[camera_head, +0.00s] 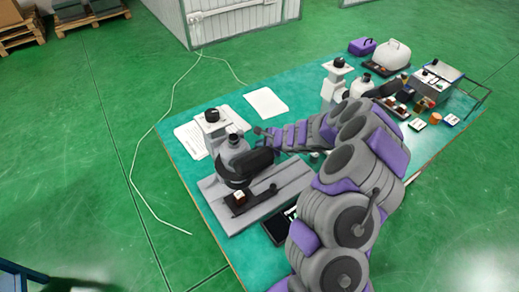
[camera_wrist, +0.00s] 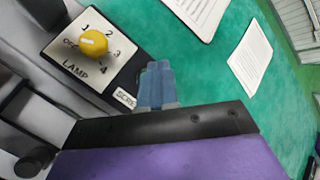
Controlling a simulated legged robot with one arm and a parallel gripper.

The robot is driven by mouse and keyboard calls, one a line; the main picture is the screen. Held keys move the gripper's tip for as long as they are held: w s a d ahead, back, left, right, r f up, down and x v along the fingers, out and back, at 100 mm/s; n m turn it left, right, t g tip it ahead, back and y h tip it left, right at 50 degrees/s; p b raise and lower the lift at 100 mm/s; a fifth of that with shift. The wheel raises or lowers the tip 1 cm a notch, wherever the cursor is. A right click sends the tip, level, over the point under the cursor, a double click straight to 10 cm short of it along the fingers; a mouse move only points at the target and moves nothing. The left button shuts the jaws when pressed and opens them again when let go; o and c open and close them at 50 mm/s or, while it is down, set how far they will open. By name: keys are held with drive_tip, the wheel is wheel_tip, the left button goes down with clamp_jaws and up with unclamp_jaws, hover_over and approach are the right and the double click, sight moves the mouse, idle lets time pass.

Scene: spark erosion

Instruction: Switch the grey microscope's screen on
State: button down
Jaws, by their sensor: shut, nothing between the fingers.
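The grey microscope (camera_head: 236,160) stands on a grey base at the near left of the green table in the head view. My gripper (camera_head: 260,131) is beside its upper part, on the right. The panel has a yellow lamp knob (camera_wrist: 93,43) with numbered positions and an off mark. A partly covered label beginning "SCRE" (camera_wrist: 125,98) lies just left of the fingertips. Any screen switch is hidden behind the fingers; contact cannot be told.
A second microscope (camera_head: 334,84) stands farther back. White sheets (camera_head: 266,102) lie behind the grey one. Small boxes and a case (camera_head: 391,54) crowd the far right. My arm covers the table's middle. Bare table (camera_wrist: 216,70) shows right of the panel.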

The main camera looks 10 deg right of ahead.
idle(0.3)
drive_tip(key=shift+f+b, duration=0.3)
drive_tip(key=shift+f, duration=0.05)
drive_tip(key=shift+f, duration=0.3)
idle(0.6)
drive_tip(key=shift+r, duration=0.1)
drive_tip(key=shift+r+p, duration=0.45)
drive_tip(key=shift+r, duration=0.25)
drive_tip(key=shift+r+p, duration=2.45)
drive_tip(key=shift+r, duration=0.5)
